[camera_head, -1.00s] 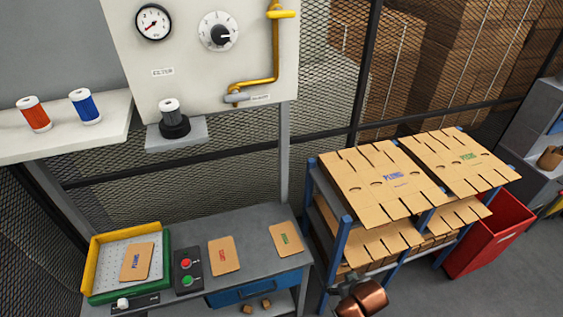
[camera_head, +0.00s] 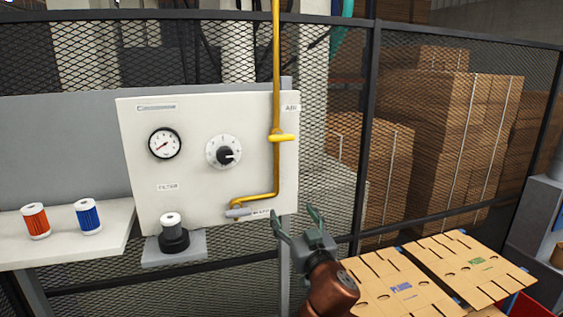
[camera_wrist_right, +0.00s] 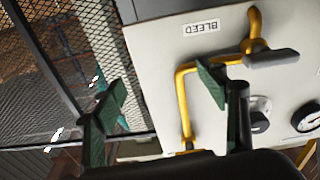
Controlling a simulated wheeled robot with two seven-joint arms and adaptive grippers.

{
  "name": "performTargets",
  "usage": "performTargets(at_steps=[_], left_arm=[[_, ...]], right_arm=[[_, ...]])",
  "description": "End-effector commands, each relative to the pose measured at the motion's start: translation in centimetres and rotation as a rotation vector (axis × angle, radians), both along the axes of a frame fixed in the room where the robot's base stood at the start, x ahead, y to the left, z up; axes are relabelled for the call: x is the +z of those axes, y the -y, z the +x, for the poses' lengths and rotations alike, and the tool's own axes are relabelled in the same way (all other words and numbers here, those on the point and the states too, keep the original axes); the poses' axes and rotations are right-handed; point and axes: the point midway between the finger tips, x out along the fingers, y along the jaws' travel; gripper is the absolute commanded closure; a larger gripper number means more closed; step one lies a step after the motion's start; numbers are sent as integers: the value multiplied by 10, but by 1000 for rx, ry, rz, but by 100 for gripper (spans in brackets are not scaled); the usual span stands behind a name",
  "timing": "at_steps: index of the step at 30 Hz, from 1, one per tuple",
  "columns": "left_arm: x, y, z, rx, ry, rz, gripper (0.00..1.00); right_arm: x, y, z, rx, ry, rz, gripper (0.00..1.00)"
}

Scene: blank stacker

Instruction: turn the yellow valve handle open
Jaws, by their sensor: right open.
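The yellow valve handle (camera_head: 283,138) is a short bar lying level across the vertical yellow pipe (camera_head: 276,70), near the right edge of the pale panel (camera_head: 190,200). My right gripper (camera_head: 296,220) is open and empty, with green fingers pointing up, below the handle and by the panel's lower right corner. In the right wrist view, the open fingers (camera_wrist_right: 163,92) show in front of the panel with the yellow pipe (camera_wrist_right: 183,105) beyond them; I cannot make out the valve handle clearly there. My left gripper is not in view.
A grey bleed lever (camera_head: 238,212) sits at the pipe's lower end, near my right fingers. The panel also bears a gauge (camera_head: 165,143) and a dial (camera_head: 223,152). Cardboard sheets (camera_head: 400,288) lie at lower right.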

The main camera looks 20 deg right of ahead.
Motion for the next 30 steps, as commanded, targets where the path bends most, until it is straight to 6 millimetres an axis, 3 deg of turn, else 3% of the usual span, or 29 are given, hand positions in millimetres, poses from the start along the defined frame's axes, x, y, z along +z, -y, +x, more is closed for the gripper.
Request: performTargets(at_steps=[1, 3, 6, 9, 14, 24, 30], left_arm=[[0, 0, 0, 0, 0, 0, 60], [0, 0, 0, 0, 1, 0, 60], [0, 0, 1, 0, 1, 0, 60], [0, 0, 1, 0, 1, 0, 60], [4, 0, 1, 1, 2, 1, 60], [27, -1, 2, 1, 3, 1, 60], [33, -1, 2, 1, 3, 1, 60]], right_arm=[[44, -5, -5, 5, 70, 3, 33], [88, -11, -13, 14, 143, 19, 33], [136, -16, -26, 25, 221, 38, 33], [165, -20, -35, 34, 267, 50, 33], [183, -21, -33, 36, 291, 58, 33], [204, -23, 14, 36, 289, 57, 33], [209, -24, 30, 37, 290, 57, 33]])
